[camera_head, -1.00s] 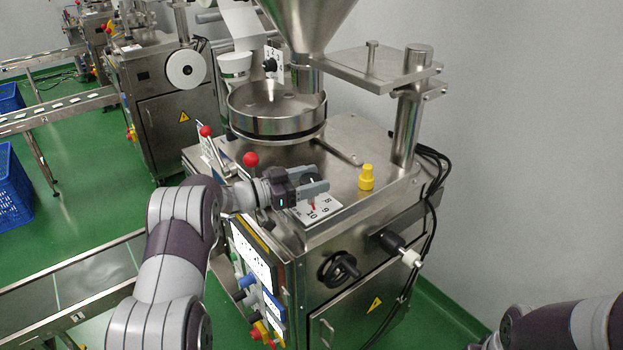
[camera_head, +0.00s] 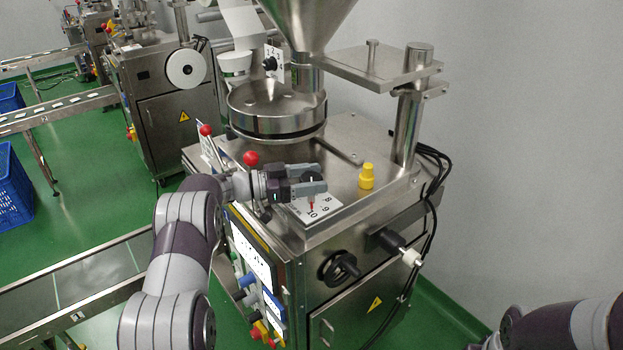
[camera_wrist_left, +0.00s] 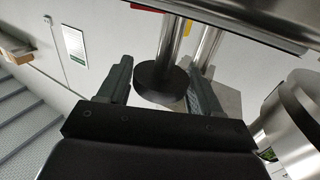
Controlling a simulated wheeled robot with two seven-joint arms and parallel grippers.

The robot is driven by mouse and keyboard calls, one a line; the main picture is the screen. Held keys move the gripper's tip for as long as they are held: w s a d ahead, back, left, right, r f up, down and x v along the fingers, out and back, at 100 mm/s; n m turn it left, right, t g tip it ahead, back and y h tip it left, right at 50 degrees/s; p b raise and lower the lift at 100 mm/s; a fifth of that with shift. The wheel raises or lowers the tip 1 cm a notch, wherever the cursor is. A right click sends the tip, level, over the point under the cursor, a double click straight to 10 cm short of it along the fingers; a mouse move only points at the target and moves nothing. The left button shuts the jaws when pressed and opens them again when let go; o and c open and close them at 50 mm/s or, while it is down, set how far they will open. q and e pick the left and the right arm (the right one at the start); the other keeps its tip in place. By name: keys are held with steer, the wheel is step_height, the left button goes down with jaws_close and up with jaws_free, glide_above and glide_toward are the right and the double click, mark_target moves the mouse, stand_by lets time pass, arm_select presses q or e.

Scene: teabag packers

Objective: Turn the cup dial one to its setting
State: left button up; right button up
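The dial's white scale plate (camera_head: 325,203) lies on the steel machine top, with 8, 9 and 10 readable and a red mark near the 10. The dark dial knob (camera_head: 313,181) is mostly hidden by my left gripper (camera_head: 318,179). The fingers are spread, one on each side of the knob. In the left wrist view, a round black knob (camera_wrist_left: 162,84) shows between the two fingers (camera_wrist_left: 160,90). I cannot tell whether either finger touches it. My right arm shows at the lower right; its gripper is out of view.
A yellow knob (camera_head: 366,177) stands right of my left gripper. Red ball-topped levers (camera_head: 251,158) are close to its left. The round steel pan (camera_head: 277,112) is behind. A second dial (camera_head: 271,64) with a numbered plate is higher up. A black handwheel (camera_head: 339,268) is on the front.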

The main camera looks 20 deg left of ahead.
mark_target(311, 177)
arm_select(q)
steer(key=shift+o, duration=0.7)
steer(key=shift+r, duration=0.35)
step_height(311, 177, up, 3)
steer(key=shift+b, duration=0.7)
steer(key=s+d+r+b, duration=0.2)
steer(key=d+r, duration=0.5)
steer(key=d, duration=0.4)
steer(key=shift+s+r, duration=0.2)
steer(key=shift+s, duration=0.3)
steer(key=shift+d, duration=0.1)
